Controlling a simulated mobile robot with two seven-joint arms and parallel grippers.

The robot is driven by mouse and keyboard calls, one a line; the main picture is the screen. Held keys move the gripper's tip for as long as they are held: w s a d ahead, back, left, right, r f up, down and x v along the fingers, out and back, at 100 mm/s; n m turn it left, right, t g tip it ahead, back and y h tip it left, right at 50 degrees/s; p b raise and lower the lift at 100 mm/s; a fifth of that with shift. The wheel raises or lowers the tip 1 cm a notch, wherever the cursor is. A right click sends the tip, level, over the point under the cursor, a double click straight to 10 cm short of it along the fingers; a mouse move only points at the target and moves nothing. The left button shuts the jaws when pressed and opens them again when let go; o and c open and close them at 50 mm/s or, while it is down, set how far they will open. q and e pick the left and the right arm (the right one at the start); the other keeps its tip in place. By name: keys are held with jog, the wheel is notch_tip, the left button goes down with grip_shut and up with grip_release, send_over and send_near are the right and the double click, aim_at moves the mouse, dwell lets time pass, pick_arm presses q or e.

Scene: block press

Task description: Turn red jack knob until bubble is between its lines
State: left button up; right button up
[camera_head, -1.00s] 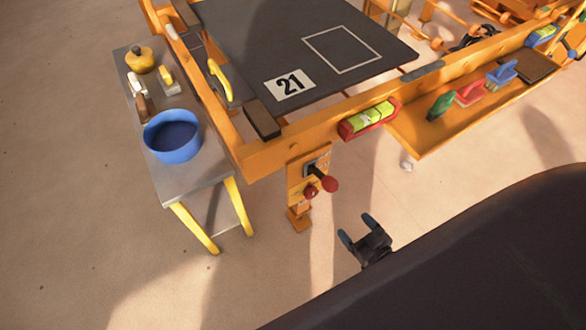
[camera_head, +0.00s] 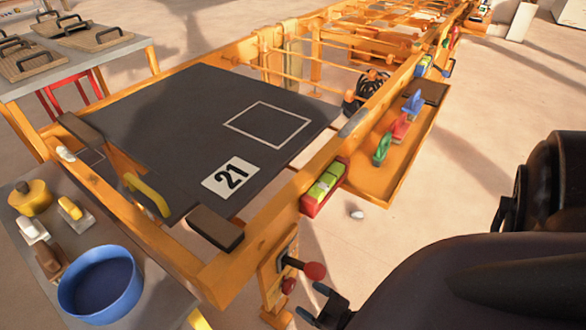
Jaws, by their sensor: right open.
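A red ball knob (camera_head: 315,271) sticks out on a dark shaft from the orange corner leg of the frame. A smaller red knob (camera_head: 289,286) sits just below and left of it; I cannot tell which is the jack knob. The level (camera_head: 324,187) is a yellow-green vial in a red housing on the front rail; its bubble is too small to place against its lines. My right gripper (camera_head: 313,302) is open and empty at the bottom edge, just below the ball knob, apparently apart from it. My left gripper is not in view.
The orange frame holds a dark board (camera_head: 180,125) marked 21. A side table at left carries a blue bowl (camera_head: 100,285), a yellow pot (camera_head: 30,197) and small tools. An orange tray (camera_head: 385,175) with coloured clamps juts from the rail. The floor right of it is clear.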

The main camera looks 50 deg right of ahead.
aim_at(292, 287)
jog(key=shift+w+a, duration=0.15)
jog(key=shift+w, duration=1.3)
jog(key=shift+w+a, duration=0.1)
jog(key=shift+w, duration=1.3)
jog(key=c, duration=0.9)
